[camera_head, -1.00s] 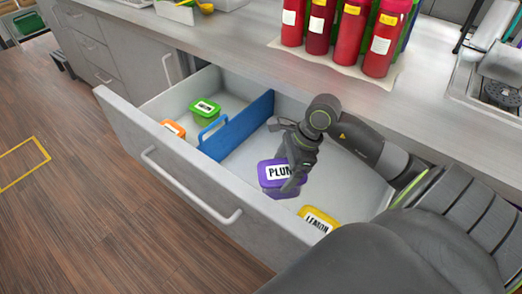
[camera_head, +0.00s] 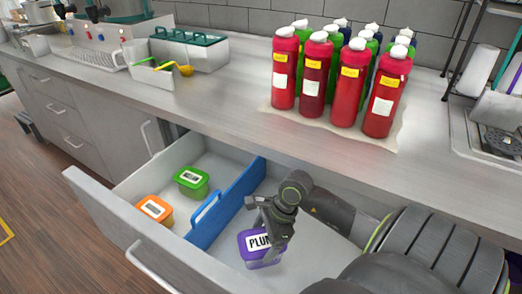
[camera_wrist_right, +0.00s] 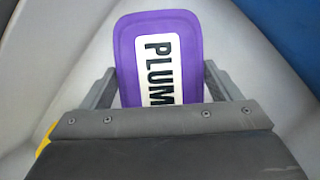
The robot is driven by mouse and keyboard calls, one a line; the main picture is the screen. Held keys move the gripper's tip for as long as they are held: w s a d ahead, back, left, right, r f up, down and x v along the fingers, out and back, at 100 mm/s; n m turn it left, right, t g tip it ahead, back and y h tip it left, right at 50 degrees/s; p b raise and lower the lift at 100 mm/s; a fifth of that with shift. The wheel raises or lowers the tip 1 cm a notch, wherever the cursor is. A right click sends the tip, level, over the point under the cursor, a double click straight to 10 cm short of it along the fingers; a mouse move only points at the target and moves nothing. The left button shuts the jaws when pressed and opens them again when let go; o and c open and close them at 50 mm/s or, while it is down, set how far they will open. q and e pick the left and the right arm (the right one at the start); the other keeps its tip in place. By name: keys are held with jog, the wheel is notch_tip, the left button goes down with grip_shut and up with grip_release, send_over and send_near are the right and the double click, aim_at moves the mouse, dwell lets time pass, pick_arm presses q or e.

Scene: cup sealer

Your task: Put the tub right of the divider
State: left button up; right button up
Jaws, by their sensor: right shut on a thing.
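A purple tub labelled PLUM (camera_head: 257,258) is in the open drawer, right of the blue divider (camera_head: 228,206). My right gripper (camera_head: 266,236) reaches down over it and is shut on it. In the right wrist view the tub's purple lid (camera_wrist_right: 158,25) sits between the two fingers, with the lower part hidden by the gripper. I cannot tell whether the tub touches the drawer floor. A green tub (camera_head: 191,180) and an orange tub (camera_head: 155,209) stand left of the divider. My left gripper is not in view.
The drawer front (camera_head: 140,238) and its walls bound the space. A yellow thing (camera_wrist_right: 43,140) shows at the wrist view's left edge. Several red bottles (camera_head: 315,72) stand on the counter (camera_head: 215,105) above the drawer. Drawer floor is bare around the purple tub.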

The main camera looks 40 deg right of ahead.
notch_tip(320, 180, down, 2)
jog(key=shift+f, duration=0.1)
notch_tip(320, 180, down, 3)
jog(key=shift+f, duration=0.45)
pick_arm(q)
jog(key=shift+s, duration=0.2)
pick_arm(e)
jog(key=shift+f, duration=0.1)
jog(key=shift+f, duration=0.2)
jog(key=o, duration=1.2)
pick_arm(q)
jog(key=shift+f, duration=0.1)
pick_arm(e)
jog(key=shift+r, duration=0.1)
